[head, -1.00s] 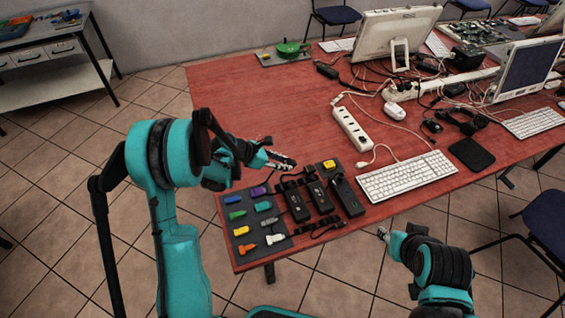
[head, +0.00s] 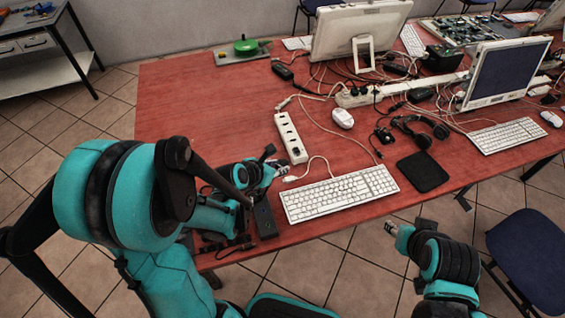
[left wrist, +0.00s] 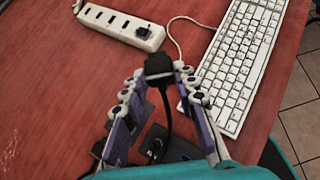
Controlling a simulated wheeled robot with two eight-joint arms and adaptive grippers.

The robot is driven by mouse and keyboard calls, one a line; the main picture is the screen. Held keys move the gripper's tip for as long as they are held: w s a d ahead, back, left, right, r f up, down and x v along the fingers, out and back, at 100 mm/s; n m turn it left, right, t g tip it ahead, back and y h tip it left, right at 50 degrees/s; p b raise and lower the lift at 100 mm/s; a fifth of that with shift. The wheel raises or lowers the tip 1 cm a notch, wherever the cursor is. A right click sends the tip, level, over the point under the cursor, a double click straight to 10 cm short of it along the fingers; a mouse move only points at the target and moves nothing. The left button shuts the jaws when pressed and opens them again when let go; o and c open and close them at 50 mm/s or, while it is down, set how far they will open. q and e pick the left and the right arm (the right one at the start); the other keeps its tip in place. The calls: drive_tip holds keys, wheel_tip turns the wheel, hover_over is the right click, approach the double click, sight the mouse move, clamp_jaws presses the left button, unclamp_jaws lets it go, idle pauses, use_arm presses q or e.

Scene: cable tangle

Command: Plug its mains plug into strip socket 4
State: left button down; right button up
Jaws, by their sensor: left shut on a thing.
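A white power strip (head: 289,138) lies on the red table, left of the white keyboard. In the left wrist view the strip (left wrist: 103,17) shows several sockets in a row, and a dark piece sits at its near right end. My left gripper (head: 268,166) is shut on a black mains plug (left wrist: 159,66), held above the table near that end and apart from the strip. Its black cable (left wrist: 167,111) hangs down between the fingers. The plug's pins are hidden. My right gripper (head: 393,229) is off the table's front edge; its fingers are too small to read.
A white keyboard (head: 340,193) lies close right of the left gripper. A thin white cable (left wrist: 177,31) runs between strip and keyboard. A black box (head: 265,218) lies below the gripper. Monitors and tangled cables fill the back.

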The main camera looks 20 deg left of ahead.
use_arm(q)
drive_tip(key=shift+w+d+g, duration=0.1)
drive_tip(key=shift+w+g, duration=0.2)
drive_tip(key=w+m+g+y+p, duration=0.25)
drive_tip(key=w+m+y, duration=0.55)
drive_tip(key=w+m, duration=1.5)
drive_tip(key=shift+s+d+f+m+t+b, duration=0.1)
drive_tip(key=shift+s+f+m+b, duration=0.35)
drive_tip(key=shift+f, duration=0.4)
drive_tip(key=shift+s+f+m+t+b, duration=0.1)
drive_tip(key=shift+s+f+m+b, duration=0.25)
drive_tip(key=shift+s+f, duration=0.35)
drive_tip(key=shift+s+d+f+m+t+b, duration=0.1)
drive_tip(key=shift+s+f+m+b, duration=0.25)
drive_tip(key=shift+f, duration=0.6)
drive_tip(key=shift+s, duration=0.15)
drive_tip(key=shift+f+b, duration=1.2)
